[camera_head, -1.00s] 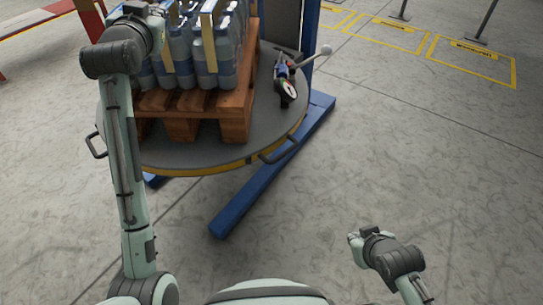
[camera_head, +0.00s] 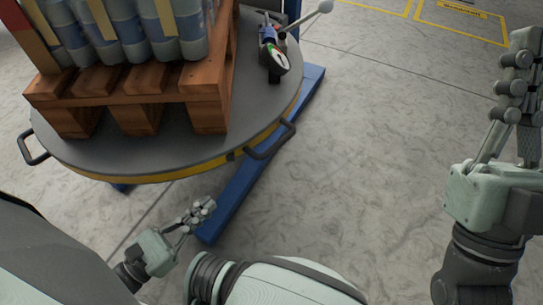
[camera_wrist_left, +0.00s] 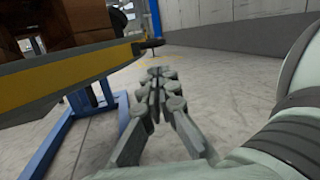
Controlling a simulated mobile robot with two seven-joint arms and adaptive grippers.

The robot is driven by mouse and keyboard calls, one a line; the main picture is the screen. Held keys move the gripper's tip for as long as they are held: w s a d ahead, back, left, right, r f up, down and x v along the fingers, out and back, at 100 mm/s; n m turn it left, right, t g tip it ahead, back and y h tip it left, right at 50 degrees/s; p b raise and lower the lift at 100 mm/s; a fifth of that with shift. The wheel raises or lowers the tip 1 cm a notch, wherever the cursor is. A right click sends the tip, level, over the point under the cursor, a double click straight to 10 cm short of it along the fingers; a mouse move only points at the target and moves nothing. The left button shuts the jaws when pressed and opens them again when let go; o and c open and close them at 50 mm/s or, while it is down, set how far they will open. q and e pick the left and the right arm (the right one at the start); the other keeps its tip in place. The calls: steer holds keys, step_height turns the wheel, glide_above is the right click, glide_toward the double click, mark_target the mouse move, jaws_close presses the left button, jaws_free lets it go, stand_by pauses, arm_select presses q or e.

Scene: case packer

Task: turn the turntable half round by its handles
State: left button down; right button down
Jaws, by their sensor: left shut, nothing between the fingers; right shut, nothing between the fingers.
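The turntable (camera_head: 195,153) is a round grey disc with a yellow rim. A dark handle (camera_head: 270,141) sticks out at its front right and another handle (camera_head: 32,148) at its left. My left gripper (camera_head: 208,206) is shut and empty, below and left of the front right handle and apart from it. In the left wrist view the gripper (camera_wrist_left: 158,78) points forward beside the yellow rim (camera_wrist_left: 60,82), with a dark handle (camera_wrist_left: 150,44) beyond its tips. My right gripper (camera_head: 522,45) is shut and empty, raised at the right edge, far from the turntable.
A wooden pallet (camera_head: 208,85) with several bottles (camera_head: 135,30) stands on the turntable. A device with a gauge (camera_head: 273,57) and a ball-ended lever (camera_head: 318,8) sits at its right. A blue floor beam (camera_head: 235,190) runs below. The floor to the right is clear.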

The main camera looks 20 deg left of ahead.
arm_select(q)
steer(key=x, duration=1.3)
steer(key=shift+w+d+r+m+h, duration=0.2)
steer(key=shift+d+m+h, duration=0.15)
steer(key=shift+d, duration=0.2)
steer(key=shift+w, duration=0.1)
